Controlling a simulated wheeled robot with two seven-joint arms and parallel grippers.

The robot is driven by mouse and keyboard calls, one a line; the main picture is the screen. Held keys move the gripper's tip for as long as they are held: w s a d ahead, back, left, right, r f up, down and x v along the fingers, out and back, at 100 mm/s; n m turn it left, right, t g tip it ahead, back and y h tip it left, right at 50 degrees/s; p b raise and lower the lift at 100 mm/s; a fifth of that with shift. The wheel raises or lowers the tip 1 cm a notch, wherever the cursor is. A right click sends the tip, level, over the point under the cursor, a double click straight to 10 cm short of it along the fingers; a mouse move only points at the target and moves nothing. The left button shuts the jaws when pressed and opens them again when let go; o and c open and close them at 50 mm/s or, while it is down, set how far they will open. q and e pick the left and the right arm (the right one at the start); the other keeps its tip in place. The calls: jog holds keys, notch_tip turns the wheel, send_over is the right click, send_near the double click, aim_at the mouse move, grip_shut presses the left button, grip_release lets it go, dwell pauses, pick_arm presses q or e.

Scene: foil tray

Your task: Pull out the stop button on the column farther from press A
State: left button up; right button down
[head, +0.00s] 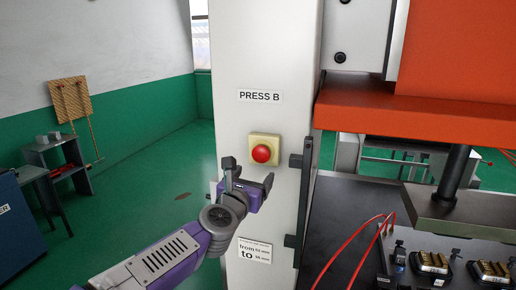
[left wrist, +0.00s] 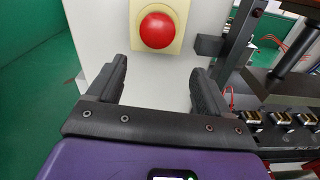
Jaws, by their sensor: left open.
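A white column (head: 240,50) with a "PRESS B" label (head: 260,96) stands in the middle of the head view. A red stop button (head: 261,153) sits on a yellow square box (head: 277,142) on its face, below the label. In the left wrist view, the red button (left wrist: 157,30) and its yellow box (left wrist: 178,48) are at the top, ahead of the fingertips. My left gripper (head: 248,172) is open and empty, just below the button and apart from it. Its two dark fingers also show in the left wrist view (left wrist: 160,72). My right gripper is not in view. Press A is not seen.
An orange press part (head: 400,118) and a dark bed (head: 345,200) with metal parts (head: 432,262) and red cables (head: 350,240) lie right of the column. A dark bracket (head: 299,200) runs down its right edge. Open green floor (head: 170,180) lies left, with a shelf (head: 58,160).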

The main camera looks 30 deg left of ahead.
aim_at(260, 156)
pick_arm(q)
jog(key=shift+n, duration=0.5)
jog(key=shift+w+a+r+p, duration=0.15)
jog(key=shift+w+a+r, duration=0.2)
jog(key=shift+w, duration=0.75)
jog(key=shift+w+a+r+p, duration=0.2)
jog(key=shift+w+a+r, duration=0.2)
jog(key=shift+w, duration=0.75)
jog(key=shift+w+a+r+p, duration=0.15)
jog(key=shift+w+a+r, duration=0.2)
jog(key=shift+w, duration=0.75)
